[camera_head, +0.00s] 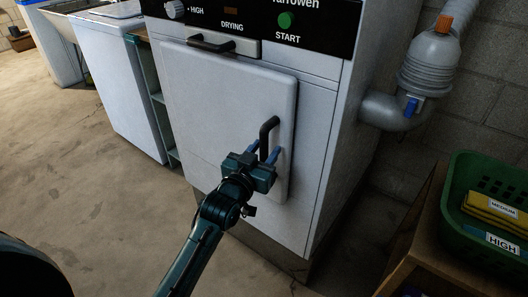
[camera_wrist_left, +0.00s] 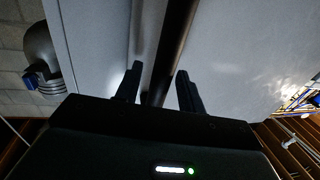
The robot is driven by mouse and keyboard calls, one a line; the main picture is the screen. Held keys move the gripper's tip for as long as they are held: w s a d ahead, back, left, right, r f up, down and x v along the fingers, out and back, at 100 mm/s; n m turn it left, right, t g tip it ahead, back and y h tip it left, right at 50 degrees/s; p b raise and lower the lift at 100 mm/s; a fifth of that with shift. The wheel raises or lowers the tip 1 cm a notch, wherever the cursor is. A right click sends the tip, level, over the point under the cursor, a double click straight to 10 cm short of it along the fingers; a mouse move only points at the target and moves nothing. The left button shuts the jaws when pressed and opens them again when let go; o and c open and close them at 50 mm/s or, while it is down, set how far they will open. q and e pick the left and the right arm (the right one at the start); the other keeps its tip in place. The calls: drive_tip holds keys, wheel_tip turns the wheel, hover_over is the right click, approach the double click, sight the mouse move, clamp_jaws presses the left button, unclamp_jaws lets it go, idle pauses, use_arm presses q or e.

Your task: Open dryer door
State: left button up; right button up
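The dryer door (camera_head: 215,105) is a pale panel on the front of the dryer and looks closed. Its black vertical handle (camera_head: 267,132) is near the door's right edge. My left gripper (camera_head: 264,153) is at the lower part of the handle. In the left wrist view, the dark handle bar (camera_wrist_left: 168,50) runs between the two fingers of the left gripper (camera_wrist_left: 158,88). The fingers are open, with gaps showing beside the bar. My right gripper is in neither view.
A black drawer handle (camera_head: 211,43) and control panel with a green start button (camera_head: 286,20) are above the door. A grey duct (camera_head: 395,110) stands right of the dryer. A green basket (camera_head: 485,225) sits on a wooden stand at the right. Floor at left is open.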

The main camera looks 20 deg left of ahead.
use_arm(q)
clamp_jaws()
idle(0.5)
